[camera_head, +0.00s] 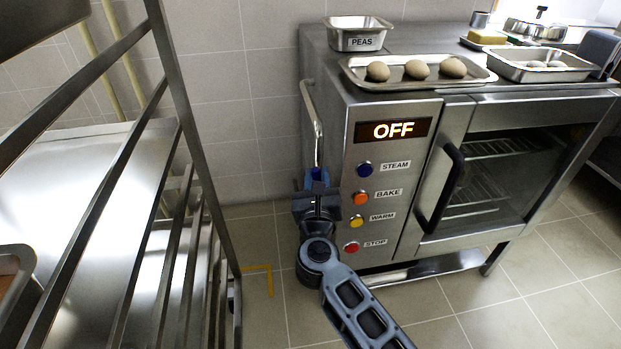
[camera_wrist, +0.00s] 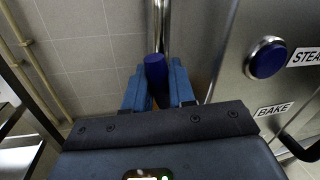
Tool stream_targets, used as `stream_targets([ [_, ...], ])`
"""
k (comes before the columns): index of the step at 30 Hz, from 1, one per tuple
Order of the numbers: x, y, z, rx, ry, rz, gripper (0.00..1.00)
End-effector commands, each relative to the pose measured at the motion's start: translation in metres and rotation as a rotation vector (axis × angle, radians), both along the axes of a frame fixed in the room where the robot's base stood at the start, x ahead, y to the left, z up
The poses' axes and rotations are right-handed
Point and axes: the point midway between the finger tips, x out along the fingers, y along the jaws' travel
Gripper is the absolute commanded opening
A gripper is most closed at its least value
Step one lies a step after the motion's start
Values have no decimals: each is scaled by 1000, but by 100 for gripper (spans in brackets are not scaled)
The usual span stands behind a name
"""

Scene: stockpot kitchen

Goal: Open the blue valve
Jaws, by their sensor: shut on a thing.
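The blue valve (camera_wrist: 156,68) is a dark blue handle at the lower end of a shiny vertical pipe on the left side of the steel oven. In the wrist view it sits between the fingers of my gripper (camera_wrist: 157,88), which are shut on it. In the head view my gripper (camera_head: 318,188) is beside the oven's left front edge, and the valve (camera_head: 317,174) shows as a small blue patch, mostly hidden by the fingers. I cannot tell how far the valve is turned.
The oven's panel has a display (camera_head: 393,131) reading OFF and STEAM (camera_head: 364,169), BAKE, WARM and STOP buttons. A tray (camera_head: 352,84) with round doughy pieces and a PEAS pan (camera_head: 358,36) stand on top. A metal rack (camera_head: 190,130) stands close on the left.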

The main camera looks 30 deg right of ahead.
Motion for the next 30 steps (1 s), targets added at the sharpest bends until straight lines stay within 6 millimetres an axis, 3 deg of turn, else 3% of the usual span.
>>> stream_targets([
  [12,-5,-13,-1,176,-54,-1,0],
  [29,-5,-15,-1,201,-61,-3,0],
  [30,-5,-15,-1,201,-61,-3,28],
])
